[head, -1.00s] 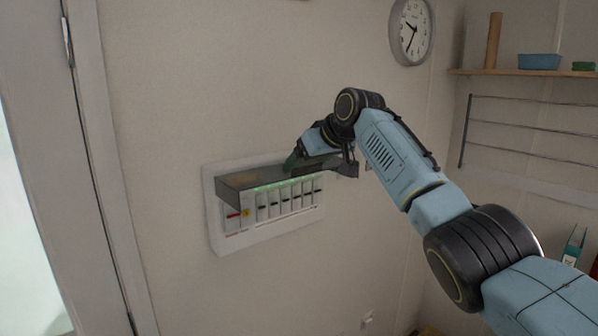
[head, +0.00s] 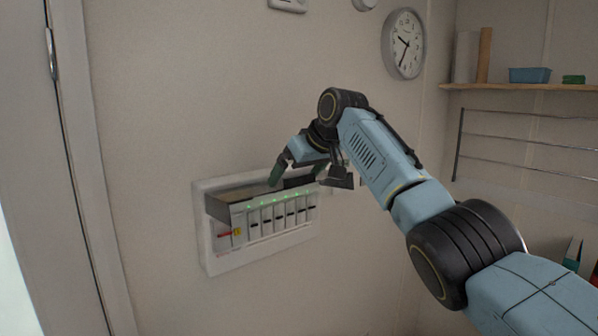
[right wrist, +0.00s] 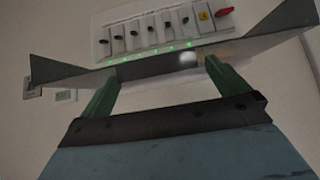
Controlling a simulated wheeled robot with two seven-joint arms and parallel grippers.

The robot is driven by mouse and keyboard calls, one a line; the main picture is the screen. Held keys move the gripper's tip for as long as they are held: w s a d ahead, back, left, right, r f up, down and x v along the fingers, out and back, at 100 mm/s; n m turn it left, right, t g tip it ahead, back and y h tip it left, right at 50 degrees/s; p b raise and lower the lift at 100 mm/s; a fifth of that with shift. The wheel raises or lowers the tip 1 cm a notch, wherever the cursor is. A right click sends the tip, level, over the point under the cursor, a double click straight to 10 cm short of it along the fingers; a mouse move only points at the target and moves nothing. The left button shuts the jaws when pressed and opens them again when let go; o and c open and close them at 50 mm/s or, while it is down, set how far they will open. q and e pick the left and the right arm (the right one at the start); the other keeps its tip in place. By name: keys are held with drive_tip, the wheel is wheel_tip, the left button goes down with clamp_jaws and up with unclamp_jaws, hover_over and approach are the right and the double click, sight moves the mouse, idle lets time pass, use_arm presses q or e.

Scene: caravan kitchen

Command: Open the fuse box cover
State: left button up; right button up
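The fuse box (head: 208,250) is a white panel on the wall with a row of switches under small green lights. Its grey cover (head: 217,208) stands out from the wall above the switches, raised, so the switches show. The cover also shows in the right wrist view (right wrist: 160,66), crossing in front of the fuse box (right wrist: 112,18). My right gripper (head: 298,173) is at the cover, its green fingers apart. In the right wrist view my right gripper (right wrist: 160,72) has both fingertips at the cover's edge; I cannot tell whether they touch it. My left gripper is out of view.
A round clock (head: 403,43) hangs on the wall above right. A wooden shelf (head: 520,86) with a blue container (head: 530,75) and a wire rack (head: 520,145) are at the right. A door frame (head: 75,150) stands at the left. The wall around the fuse box is mostly clear.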

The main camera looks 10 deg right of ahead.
drive_tip(key=shift+d+r, duration=0.1)
drive_tip(key=shift+s+d+r, duration=0.15)
drive_tip(key=shift+s+r, duration=0.05)
drive_tip(key=b+v, duration=0.4)
drive_tip(key=v, duration=0.8)
drive_tip(key=shift+s+r, duration=0.15)
drive_tip(key=shift+r, duration=0.15)
